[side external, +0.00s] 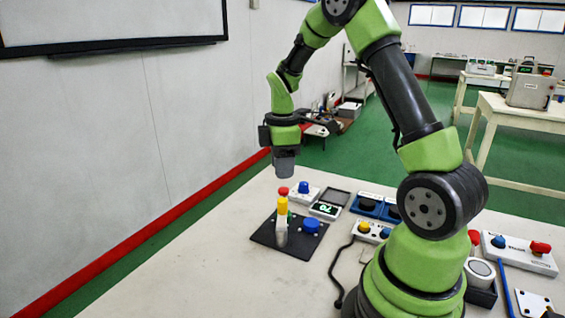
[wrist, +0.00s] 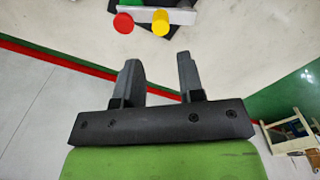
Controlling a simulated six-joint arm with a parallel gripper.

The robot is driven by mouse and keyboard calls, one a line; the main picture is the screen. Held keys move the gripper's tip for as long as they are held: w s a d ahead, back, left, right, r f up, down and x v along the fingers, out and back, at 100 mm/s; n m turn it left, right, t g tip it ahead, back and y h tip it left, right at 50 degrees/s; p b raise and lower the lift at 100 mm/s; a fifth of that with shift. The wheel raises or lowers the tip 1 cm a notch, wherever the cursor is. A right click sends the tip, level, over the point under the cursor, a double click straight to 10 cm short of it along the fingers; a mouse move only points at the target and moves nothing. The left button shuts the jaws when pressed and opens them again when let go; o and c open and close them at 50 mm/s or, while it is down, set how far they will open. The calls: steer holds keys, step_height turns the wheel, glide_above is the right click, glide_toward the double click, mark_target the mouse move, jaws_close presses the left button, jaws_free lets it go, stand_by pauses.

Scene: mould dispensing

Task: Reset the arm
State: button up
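My gripper (side external: 284,164) hangs in the air in the side external view, pointing down above the far left part of the table. In the wrist view my gripper (wrist: 158,68) shows two dark fingers standing apart, with nothing between them. A black plate (side external: 262,236) lies on the table below it, bearing a yellow upright piece (side external: 282,207) and a blue knob (side external: 311,225). In the wrist view a red round top (wrist: 124,23) and a yellow round top (wrist: 160,22) show at the upper edge, beyond the fingertips and apart from them.
A small green display (side external: 325,208) and several switch boxes stand on the white table (side external: 190,270) near my base. A white box with blue and red knobs (side external: 518,254) is at the right. The table's left part is clear. A wall (side external: 120,140) rises at the left.

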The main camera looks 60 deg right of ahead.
steer(key=shift+r, duration=0.3)
steer(key=shift+a, duration=0.1)
steer(key=s+a+r+m+t+y, duration=0.1)
steer(key=s+a+r+m+t, duration=0.2)
steer(key=s+a+r+m, duration=0.3)
steer(key=s+a+r+m+t+y, duration=0.1)
steer(key=s+a+r+m+t, duration=0.3)
steer(key=s+a+r, duration=0.4)
steer(key=a+m, duration=0.1)
steer(key=a, duration=0.2)
steer(key=shift+a+m, duration=0.25)
steer(key=shift+m, duration=0.15)
